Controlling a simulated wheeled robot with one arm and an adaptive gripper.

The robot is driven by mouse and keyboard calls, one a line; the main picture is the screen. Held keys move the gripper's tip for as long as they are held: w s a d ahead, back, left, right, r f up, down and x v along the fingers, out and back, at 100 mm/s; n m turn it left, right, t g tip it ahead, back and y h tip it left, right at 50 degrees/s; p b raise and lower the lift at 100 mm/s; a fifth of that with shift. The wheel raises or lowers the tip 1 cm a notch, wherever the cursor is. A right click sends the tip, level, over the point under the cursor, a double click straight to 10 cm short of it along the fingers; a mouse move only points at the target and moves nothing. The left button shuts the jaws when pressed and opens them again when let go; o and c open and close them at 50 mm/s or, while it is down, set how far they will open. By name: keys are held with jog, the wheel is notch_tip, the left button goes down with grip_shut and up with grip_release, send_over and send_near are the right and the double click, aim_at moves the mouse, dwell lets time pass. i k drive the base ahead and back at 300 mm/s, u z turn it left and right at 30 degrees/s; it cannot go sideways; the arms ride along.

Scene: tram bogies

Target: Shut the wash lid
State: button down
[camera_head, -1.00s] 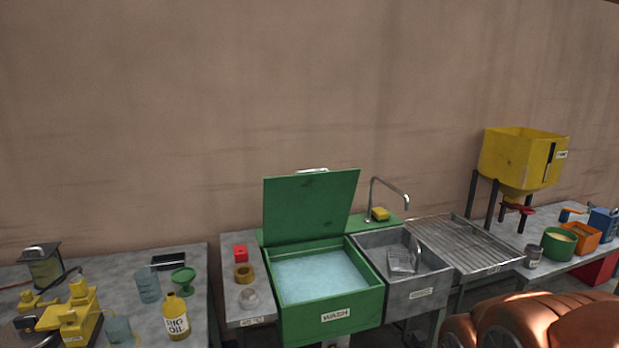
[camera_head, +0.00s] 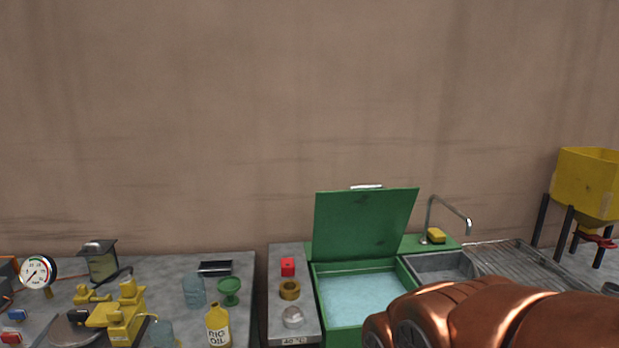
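The green wash tank (camera_head: 335,333) stands at the lower middle, with pale blue liquid (camera_head: 360,292) in it. Its green lid (camera_head: 365,225) is open and stands up at the back, leaning slightly backward. A light handle (camera_head: 366,187) sits on the lid's top edge. My copper-coloured arm crosses the lower right and covers the tank's front right corner. My gripper is out of the frame, so I cannot see whether it is open or shut.
A grey sink (camera_head: 440,267) with a tap (camera_head: 445,212) and yellow sponge (camera_head: 436,236) adjoins the tank on the right. A yellow oil bottle (camera_head: 217,325) stands farther left.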

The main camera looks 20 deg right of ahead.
aim_at(361, 222)
jog(key=u, duration=0.1)
jog(key=i, duration=1)
jog(key=z, duration=0.25)
